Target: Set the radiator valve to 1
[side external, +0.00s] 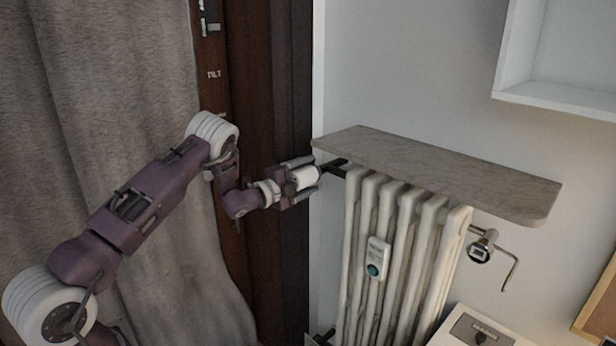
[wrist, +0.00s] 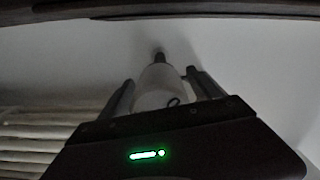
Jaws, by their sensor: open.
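The radiator valve (side external: 306,177) is a white cylindrical knob at the upper left end of the white radiator (side external: 352,215), by a dark pipe. My gripper (side external: 312,174) reaches it from the left, with one finger above and one below the knob. In the wrist view the knob (wrist: 158,84) stands between the two dark fingers of my gripper (wrist: 160,80), its far end towards a pipe at the wall. The fingers are open around it; whether either touches it I cannot tell. A small dark mark shows on the knob, but no number is readable.
A stone-like shelf (side external: 440,172) lies just above the radiator and close over my gripper. A small white device (side external: 377,259) hangs on the radiator front. A metal fitting (side external: 480,250) is at its right. A brown curtain (side external: 110,90) hangs at the left.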

